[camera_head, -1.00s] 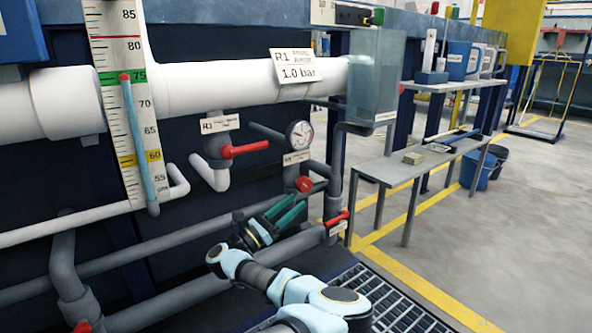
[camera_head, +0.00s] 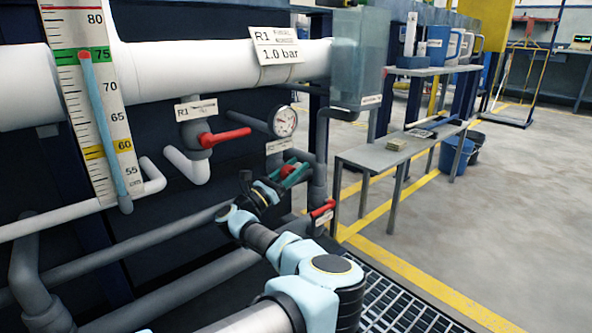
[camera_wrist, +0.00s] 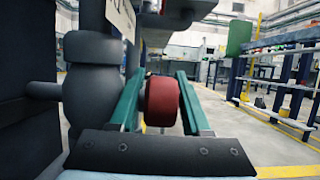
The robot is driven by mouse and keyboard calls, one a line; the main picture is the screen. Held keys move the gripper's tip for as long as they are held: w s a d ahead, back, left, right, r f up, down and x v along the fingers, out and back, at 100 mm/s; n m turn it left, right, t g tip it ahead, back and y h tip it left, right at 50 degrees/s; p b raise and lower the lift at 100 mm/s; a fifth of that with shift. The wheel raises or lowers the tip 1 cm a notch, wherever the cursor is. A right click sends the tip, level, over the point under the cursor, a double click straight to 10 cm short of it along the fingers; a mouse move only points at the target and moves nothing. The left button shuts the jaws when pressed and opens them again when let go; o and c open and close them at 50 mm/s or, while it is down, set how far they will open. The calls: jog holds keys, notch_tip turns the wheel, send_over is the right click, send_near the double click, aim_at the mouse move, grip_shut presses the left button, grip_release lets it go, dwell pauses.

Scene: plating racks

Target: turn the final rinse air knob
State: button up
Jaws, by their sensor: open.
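The red round knob (camera_wrist: 161,101) sits below the pressure gauge (camera_head: 283,121). In the head view the knob (camera_head: 287,169) is partly covered by my gripper. My gripper (camera_head: 297,173) has green fingers and is open. In the wrist view its fingers (camera_wrist: 160,98) stand on either side of the knob, with a narrow gap showing at the right finger. Contact at the left finger is unclear. The gauge needle is too small to read. A hanging sign (camera_head: 282,47) reads R1 and 1.0 bar.
A red lever valve (camera_head: 224,136) is left of the gauge, and another red lever (camera_head: 322,208) is low on the right. A grey pipe fitting (camera_wrist: 92,85) stands close left of my fingers. A metal bench (camera_head: 385,156) and open floor lie to the right.

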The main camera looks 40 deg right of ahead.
jog(key=shift+d+r, duration=0.2)
jog(key=shift+d, duration=0.15)
grip_shut()
